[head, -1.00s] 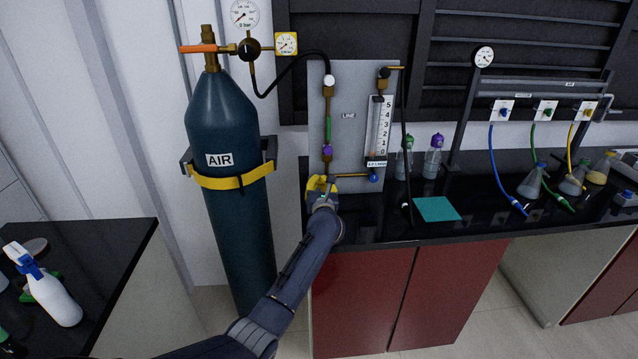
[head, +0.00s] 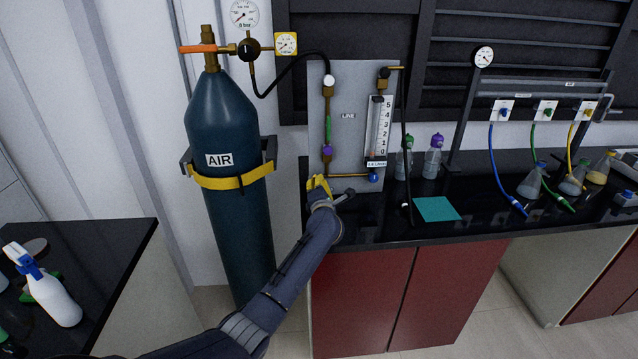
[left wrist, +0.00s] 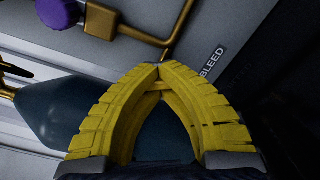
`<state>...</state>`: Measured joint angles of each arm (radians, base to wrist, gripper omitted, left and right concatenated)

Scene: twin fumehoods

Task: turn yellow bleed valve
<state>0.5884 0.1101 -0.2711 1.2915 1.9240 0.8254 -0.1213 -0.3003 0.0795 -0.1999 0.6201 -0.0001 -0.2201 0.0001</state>
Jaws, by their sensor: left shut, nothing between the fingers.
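My left gripper (head: 318,182) has yellow fingers and is at the lower left of the grey line panel (head: 348,95). In the left wrist view its fingertips (left wrist: 160,68) meet with nothing held between them. My right gripper is not in view.
A teal AIR cylinder (head: 222,125) with a yellow strap (head: 215,183) stands left of the panel. A flowmeter (head: 380,130) with a blue knob (head: 374,175) is to the gripper's right. A black bench (head: 470,222) carries a teal mat (head: 437,209) and flasks farther right.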

